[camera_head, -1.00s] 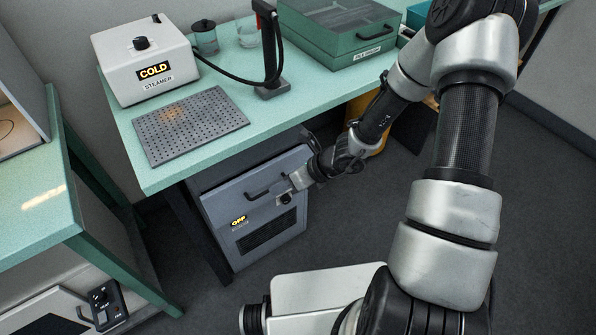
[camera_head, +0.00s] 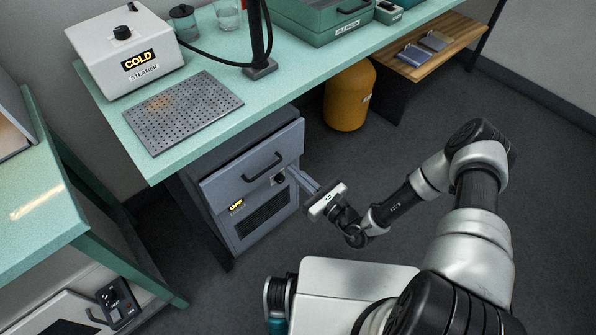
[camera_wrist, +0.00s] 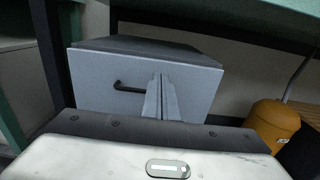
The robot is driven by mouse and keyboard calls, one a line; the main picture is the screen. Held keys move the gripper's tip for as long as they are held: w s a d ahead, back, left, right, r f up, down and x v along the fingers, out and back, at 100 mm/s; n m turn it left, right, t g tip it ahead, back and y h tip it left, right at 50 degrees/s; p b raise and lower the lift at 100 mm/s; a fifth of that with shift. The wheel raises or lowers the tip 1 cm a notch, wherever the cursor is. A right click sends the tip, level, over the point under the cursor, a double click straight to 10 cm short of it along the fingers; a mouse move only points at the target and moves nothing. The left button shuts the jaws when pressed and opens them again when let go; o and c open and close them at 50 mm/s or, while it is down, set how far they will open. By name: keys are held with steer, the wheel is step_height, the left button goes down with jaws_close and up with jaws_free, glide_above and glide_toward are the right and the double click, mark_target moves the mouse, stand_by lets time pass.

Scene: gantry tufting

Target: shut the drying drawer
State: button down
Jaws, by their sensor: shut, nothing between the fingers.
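The drying drawer (camera_head: 225,180) is the top grey front of the cabinet under the mint table. It has a dark bar handle (camera_head: 262,163) and seems to stand partly out, with a dark grey surface behind its top edge in the wrist view (camera_wrist: 90,75). The cabinet's panel below carries a lit OFF sign (camera_head: 237,203) and a dark vent. My gripper (camera_head: 292,171) is shut and empty, its fingers pointing at the right part of the front. In the wrist view the fingertips (camera_wrist: 161,78) lie right of the handle; I cannot tell whether they touch the front.
The table's edge (camera_head: 190,153) overhangs the cabinet. A steamer (camera_head: 115,55) marked COLD and a perforated plate (camera_head: 185,110) are on top. An orange canister (camera_head: 348,98) stands right of the cabinet, and a wooden shelf (camera_head: 450,45) is further right.

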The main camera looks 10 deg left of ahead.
steer(key=b, duration=0.1)
glide_toward(265, 145)
steer(key=x, duration=0.5)
steer(key=shift+w+a+f, duration=0.1)
steer(key=shift+a+f, duration=0.05)
steer(key=shift+w+a, duration=0.4)
steer(key=shift+b+x, duration=0.3)
steer(key=shift+x, duration=0.7)
steer(key=shift+r, duration=0.25)
